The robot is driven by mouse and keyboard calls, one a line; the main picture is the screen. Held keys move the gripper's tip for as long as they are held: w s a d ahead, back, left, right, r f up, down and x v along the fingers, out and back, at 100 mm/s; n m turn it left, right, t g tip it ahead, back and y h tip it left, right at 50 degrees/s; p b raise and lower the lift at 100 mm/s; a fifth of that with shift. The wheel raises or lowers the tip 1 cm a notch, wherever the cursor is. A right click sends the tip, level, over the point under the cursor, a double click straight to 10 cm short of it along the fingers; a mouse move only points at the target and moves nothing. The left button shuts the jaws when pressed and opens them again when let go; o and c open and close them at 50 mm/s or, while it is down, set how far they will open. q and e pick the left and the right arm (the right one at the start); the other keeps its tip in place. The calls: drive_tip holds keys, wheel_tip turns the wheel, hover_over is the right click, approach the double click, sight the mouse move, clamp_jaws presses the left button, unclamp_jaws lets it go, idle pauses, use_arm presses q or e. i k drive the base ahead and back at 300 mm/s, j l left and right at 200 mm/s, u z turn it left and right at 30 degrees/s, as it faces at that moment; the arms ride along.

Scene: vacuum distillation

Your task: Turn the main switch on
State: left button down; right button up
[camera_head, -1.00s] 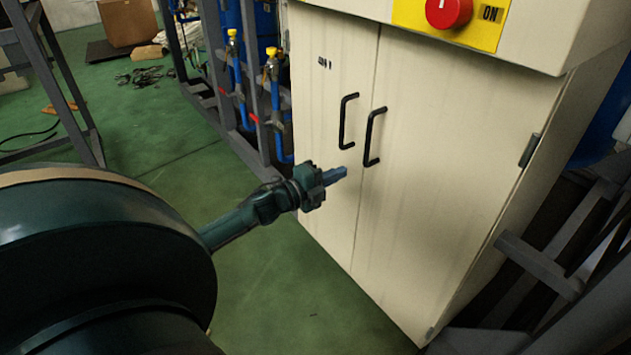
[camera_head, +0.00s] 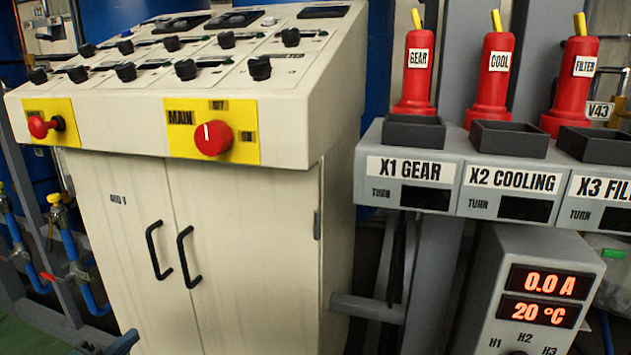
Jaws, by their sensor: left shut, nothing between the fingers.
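The main switch (camera_head: 212,138) is a round red knob on a yellow plate marked MAIN (camera_head: 180,146), on the front of the cream control cabinet. Its white mark points roughly up, towards a small label at the plate's top that is hard to read; an ON label (camera_head: 248,136) is at its right. My left gripper (camera_head: 124,342) shows only as a bluish tip at the bottom edge, low in front of the cabinet doors. It is shut and empty, well below the switch and apart from it. My right gripper is out of view.
Another red knob (camera_head: 42,127) is at the panel's left. Several black knobs cover the sloped top. Black door handles (camera_head: 158,250) stick out below the switch. Right of the cabinet stand red GEAR (camera_head: 414,72), COOL (camera_head: 494,76) and FILTER (camera_head: 574,78) pieces above labelled boxes, and a display (camera_head: 548,281).

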sight(214, 137)
drive_tip(key=k+j, duration=0.15)
drive_tip(key=k, duration=0.3)
drive_tip(key=k+j, duration=0.2)
drive_tip(key=k, duration=0.2)
drive_tip(key=k+j, duration=0.15)
drive_tip(key=k, duration=0.3)
